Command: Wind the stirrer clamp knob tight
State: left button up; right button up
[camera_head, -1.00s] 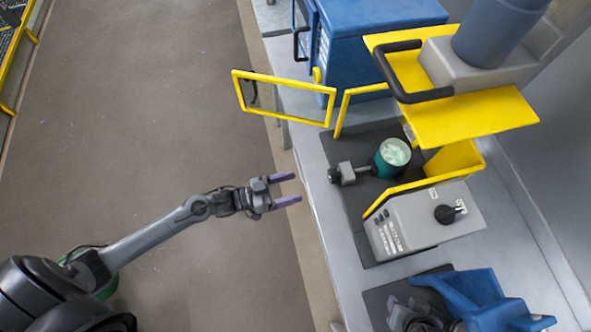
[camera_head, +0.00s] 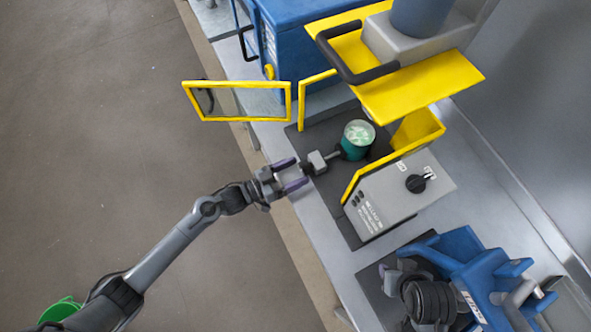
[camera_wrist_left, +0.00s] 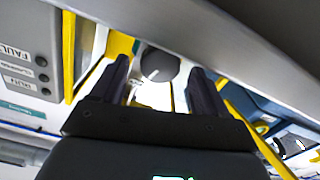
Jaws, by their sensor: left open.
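The stirrer clamp is a small grey block (camera_head: 317,161) on a rod beside the green drum (camera_head: 355,149), with its dark knob (camera_head: 306,169) facing my left arm. My left gripper (camera_head: 298,174) is open, its two purple fingers at the knob end of the clamp. In the left wrist view, a round dark grey knob (camera_wrist_left: 159,65) shows between the fingers of my left gripper (camera_wrist_left: 158,78). I cannot tell whether the fingers touch it.
An open yellow-framed guard door (camera_head: 240,118) stands left of the station. A yellow shelf (camera_head: 425,85) with a black handle overhangs the back. A grey control box (camera_head: 395,200) sits close in front of the drum. Blue machinery (camera_head: 460,250) stands at lower right.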

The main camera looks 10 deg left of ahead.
pick_arm(q)
jog(key=shift+w+d, duration=0.25)
jog(key=shift+d, duration=0.05)
pick_arm(e)
jog(key=shift+d, duration=0.1)
pick_arm(q)
jog(key=c, duration=1)
jog(key=shift+c, duration=0.2)
jog(key=shift+m, duration=0.4)
jog(key=m+b, duration=0.1)
jog(key=m, duration=0.3)
pick_arm(e)
jog(key=shift+f, duration=0.5)
pick_arm(q)
jog(key=shift+s+m, duration=0.1)
jog(key=shift+m, duration=0.9)
pick_arm(e)
jog(key=shift+f, duration=0.2)
